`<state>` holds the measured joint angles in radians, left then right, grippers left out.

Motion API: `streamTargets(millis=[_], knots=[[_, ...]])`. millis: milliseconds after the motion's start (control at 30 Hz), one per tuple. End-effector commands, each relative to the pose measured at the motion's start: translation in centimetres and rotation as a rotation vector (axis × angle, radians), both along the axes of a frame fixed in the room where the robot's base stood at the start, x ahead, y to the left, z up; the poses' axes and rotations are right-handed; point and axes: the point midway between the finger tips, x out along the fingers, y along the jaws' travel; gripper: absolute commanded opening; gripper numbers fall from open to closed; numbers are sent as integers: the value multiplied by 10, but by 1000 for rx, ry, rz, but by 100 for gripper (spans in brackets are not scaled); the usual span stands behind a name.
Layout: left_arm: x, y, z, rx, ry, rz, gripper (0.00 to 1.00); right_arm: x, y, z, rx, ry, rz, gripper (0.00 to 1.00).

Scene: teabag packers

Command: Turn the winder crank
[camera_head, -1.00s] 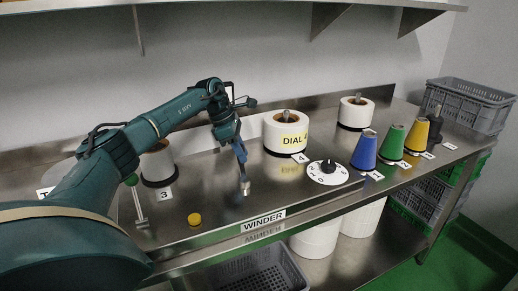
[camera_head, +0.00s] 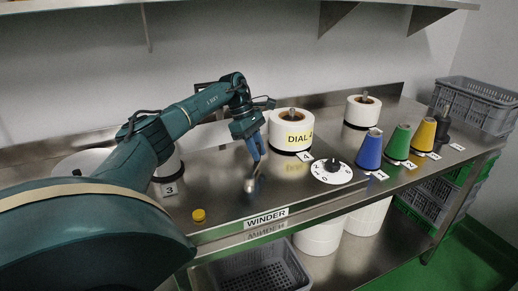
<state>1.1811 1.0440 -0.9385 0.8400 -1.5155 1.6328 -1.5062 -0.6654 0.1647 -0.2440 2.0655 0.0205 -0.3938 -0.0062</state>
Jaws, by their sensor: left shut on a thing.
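The winder is the steel bench unit with the WINDER label (camera_head: 267,216) on its front edge. A small silvery piece, which looks like the winder crank (camera_head: 251,184), stands on its top, mostly covered by my fingers. My left gripper (camera_head: 256,160) points down over the winder top and is shut on the upper part of this piece. Its handle is hidden between the fingers. My right gripper is not in view.
A yellow button (camera_head: 198,215) sits front left. Blue (camera_head: 369,151), green (camera_head: 398,144) and yellow (camera_head: 422,135) cones line the right side. My arm covers the left end.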

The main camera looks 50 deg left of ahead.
Motion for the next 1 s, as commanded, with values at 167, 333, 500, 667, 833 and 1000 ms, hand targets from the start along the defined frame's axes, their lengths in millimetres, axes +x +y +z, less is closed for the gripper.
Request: streamTargets(millis=[167, 333, 500, 667, 833, 1000], knots=[[1, 0, 1, -3, -5, 1, 0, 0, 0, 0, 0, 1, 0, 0], [1, -1, 1, -2, -4, 2, 30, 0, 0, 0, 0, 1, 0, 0], [1, 0, 1, -1, -2, 2, 43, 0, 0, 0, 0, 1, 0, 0], [0, 0, 0, -1, -1, 1, 43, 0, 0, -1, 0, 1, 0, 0], [0, 2, 6, 0, -2, 2, 43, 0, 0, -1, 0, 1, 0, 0], [-3, 12, 31, 0, -6, 3, 43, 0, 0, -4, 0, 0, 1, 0]])
